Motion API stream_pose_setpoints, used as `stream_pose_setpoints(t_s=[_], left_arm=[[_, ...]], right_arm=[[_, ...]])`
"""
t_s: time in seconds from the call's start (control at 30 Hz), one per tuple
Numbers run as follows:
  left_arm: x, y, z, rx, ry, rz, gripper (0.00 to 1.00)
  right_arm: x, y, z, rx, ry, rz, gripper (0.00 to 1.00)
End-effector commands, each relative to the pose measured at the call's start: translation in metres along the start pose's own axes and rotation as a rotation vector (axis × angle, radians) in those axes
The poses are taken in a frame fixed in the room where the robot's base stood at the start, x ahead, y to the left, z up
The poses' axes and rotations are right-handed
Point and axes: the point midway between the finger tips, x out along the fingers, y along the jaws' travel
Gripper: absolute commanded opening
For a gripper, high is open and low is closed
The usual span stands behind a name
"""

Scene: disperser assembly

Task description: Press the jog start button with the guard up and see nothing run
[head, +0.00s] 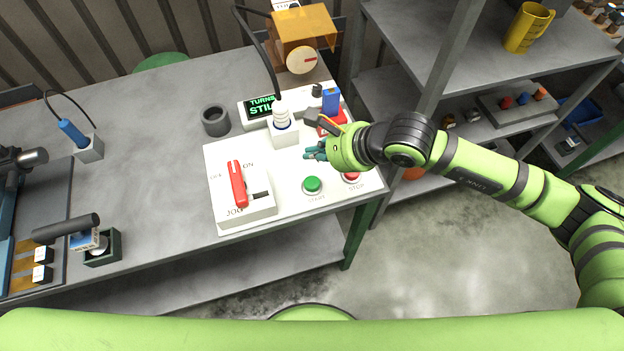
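The white control panel (290,208) lies on the grey bench. It carries a green start button (312,184), a red stop button (352,177) and a red lever (237,184) on a block marked JOG. The display (262,106) reads TURNS and STILL in green. An amber see-through cover (306,22) stands at the back above a white dial (302,59); I cannot tell if this is the guard. My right gripper (315,152) hangs over the panel, behind the green button and apart from it. Its dark fingertips are too small to show a gap. My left gripper is out of view.
A dark cup (215,121) stands left of the display. A green-framed box (103,249) and a machine occupy the bench's left. Bare bench lies between. Shelves with a yellow mug (527,28) stand right.

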Motion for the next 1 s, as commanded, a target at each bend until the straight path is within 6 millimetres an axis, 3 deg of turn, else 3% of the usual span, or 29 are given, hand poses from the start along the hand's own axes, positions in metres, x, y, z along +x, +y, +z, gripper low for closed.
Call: stream_pose_setpoints(t_s=[0.47, 0.6, 1.0], left_arm=[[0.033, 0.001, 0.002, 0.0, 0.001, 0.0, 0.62], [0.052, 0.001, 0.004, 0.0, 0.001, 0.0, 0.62], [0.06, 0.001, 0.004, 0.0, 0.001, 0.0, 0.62]], right_arm=[[0.041, 0.03, -0.029, 0.0, -0.001, 0.002, 0.0], [0.055, 0.041, -0.039, 0.0, -0.002, 0.001, 0.0], [0.059, 0.043, -0.042, 0.0, -0.002, 0.0, 0.0]])
